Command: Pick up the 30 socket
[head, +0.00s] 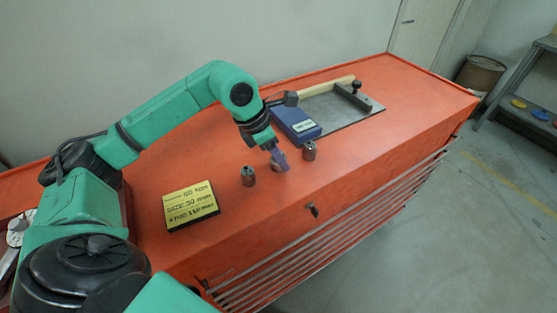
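My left gripper (280,161) points down at the red bench top (215,155), between two small dark metal sockets. One socket (248,176) stands upright to its left, the other socket (309,151) to its right. A small rounded grey-brown shape shows at the fingertips, mostly hidden; I cannot tell whether it is a third socket, or whether the fingers are open or shut. No size marking is readable on the sockets. A yellow sign (191,205) at the left has blurred text that seems to include a size of 30 mm. My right gripper is out of view.
A blue case (296,125) with a white label lies behind the right socket. The bench's front edge is close to the sockets.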

